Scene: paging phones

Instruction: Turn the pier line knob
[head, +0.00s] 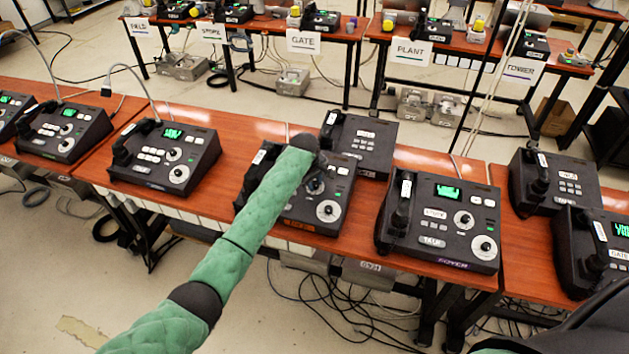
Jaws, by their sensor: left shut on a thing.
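My left arm reaches over the middle paging phone (301,210), a black console with an orange label on its front edge that I cannot read clearly. My left gripper (317,184) is at the upper knob area of this console and is shut on a knob there, which it mostly hides. A lower knob with a white dial (329,211) shows just below the gripper, apart from it. The arm covers the console's handset side and much of its screen. My right gripper is not in view.
A second black phone (358,145) stands right behind the middle one. The phone labelled FOYER (440,222) is to the right, another phone (165,157) to the left. Bare table (232,140) shows between them. Tables with signs stand farther back.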

